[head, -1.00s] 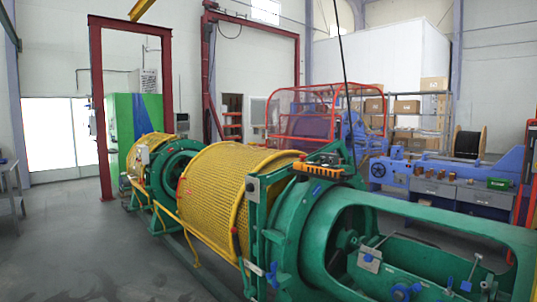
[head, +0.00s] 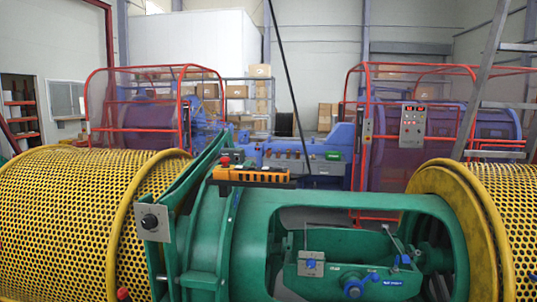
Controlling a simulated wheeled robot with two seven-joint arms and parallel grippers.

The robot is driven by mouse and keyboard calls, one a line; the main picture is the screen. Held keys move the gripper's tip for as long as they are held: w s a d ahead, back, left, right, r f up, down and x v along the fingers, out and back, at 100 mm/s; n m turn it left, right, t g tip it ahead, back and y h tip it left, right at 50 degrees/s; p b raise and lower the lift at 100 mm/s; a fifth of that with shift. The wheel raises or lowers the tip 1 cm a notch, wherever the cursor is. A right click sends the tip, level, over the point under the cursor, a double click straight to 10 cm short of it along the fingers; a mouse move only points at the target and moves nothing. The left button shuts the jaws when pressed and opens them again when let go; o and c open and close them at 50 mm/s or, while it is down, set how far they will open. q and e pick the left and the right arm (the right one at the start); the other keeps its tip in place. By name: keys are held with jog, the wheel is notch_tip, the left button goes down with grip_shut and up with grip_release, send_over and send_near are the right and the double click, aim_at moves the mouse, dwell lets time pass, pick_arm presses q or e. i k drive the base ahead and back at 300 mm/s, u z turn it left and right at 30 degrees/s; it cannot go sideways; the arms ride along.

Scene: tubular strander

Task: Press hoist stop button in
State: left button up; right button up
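A yellow-orange pendant control box (head: 250,176) lies lengthwise on top of the green machine frame, near the middle of the head view. It has a row of small dark buttons along it. A red button (head: 225,161) shows at its left end; I cannot tell whether it is pressed in. A black cable (head: 290,75) hangs from above and passes just right of the box; I cannot tell whether they join. Neither of my grippers is in view.
The green strander frame (head: 340,212) fills the front, with a yellow mesh guard (head: 65,220) at left and another (head: 495,235) at right. A grey panel with a black knob (head: 150,222) stands at the frame's left. Red-framed cages (head: 150,110) and a grey ladder (head: 490,80) stand behind.

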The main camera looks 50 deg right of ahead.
aim_at(225, 160)
jog(key=z, duration=1.05)
jog(key=i, duration=0.85)
jog(key=z, duration=0.85)
